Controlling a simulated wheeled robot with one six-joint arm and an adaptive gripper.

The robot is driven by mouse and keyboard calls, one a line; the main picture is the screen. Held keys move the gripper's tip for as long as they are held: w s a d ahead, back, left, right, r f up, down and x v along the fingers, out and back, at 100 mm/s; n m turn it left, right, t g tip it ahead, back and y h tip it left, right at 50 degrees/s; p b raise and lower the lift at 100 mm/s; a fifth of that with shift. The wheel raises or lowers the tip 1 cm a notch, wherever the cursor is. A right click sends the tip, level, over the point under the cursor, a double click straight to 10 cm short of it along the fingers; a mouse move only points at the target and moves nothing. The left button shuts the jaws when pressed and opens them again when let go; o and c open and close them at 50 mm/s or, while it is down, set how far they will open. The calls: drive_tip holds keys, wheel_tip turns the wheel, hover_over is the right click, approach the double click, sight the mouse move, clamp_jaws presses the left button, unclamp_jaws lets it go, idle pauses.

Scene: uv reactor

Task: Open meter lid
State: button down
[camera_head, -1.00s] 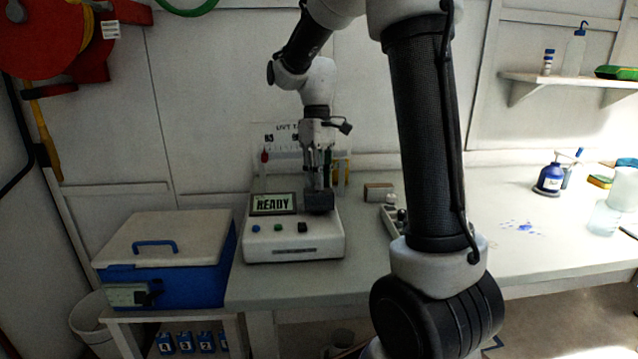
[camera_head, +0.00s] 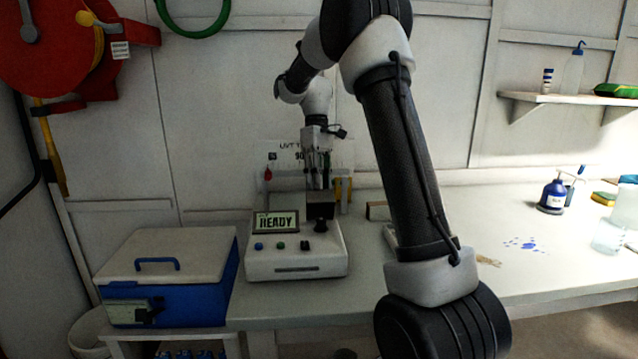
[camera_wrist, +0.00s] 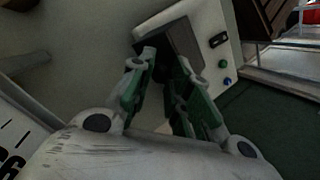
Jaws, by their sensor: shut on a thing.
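The meter (camera_head: 295,262) is a white bench unit with a lit READY display (camera_head: 276,222). Its dark lid (camera_head: 320,205) stands raised at the right of the display, with a dark round opening (camera_head: 320,227) showing in front of it. My gripper (camera_head: 319,184) is at the lid from above and behind, shut on it. The exact contact between fingertips and lid is dark and partly hidden.
A blue cooler box (camera_head: 185,285) with a white top stands left of the meter. The bench (camera_head: 560,265) holds a blue bottle (camera_head: 552,196) and a clear beaker (camera_head: 607,236) at the right. My arm hides part of a tray beside the meter. A hose reel (camera_head: 60,45) hangs upper left.

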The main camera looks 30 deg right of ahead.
drive_tip(key=shift+w+d+f, duration=0.1)
drive_tip(key=shift+w+f, duration=0.05)
drive_tip(key=shift+f, duration=0.35)
drive_tip(key=shift+w+d+f, duration=0.1)
drive_tip(key=shift+w+f, duration=0.05)
drive_tip(key=shift+f, duration=0.3)
drive_tip(key=c, duration=1.7)
unclamp_jaws()
drive_tip(key=o, duration=0.3)
drive_tip(key=shift+w+f, duration=0.15)
drive_tip(key=shift+w, duration=0.05)
drive_tip(key=shift+o, duration=0.2)
drive_tip(key=shift+r, duration=0.2)
drive_tip(key=v, duration=1.2)
drive_tip(key=shift+w, duration=0.1)
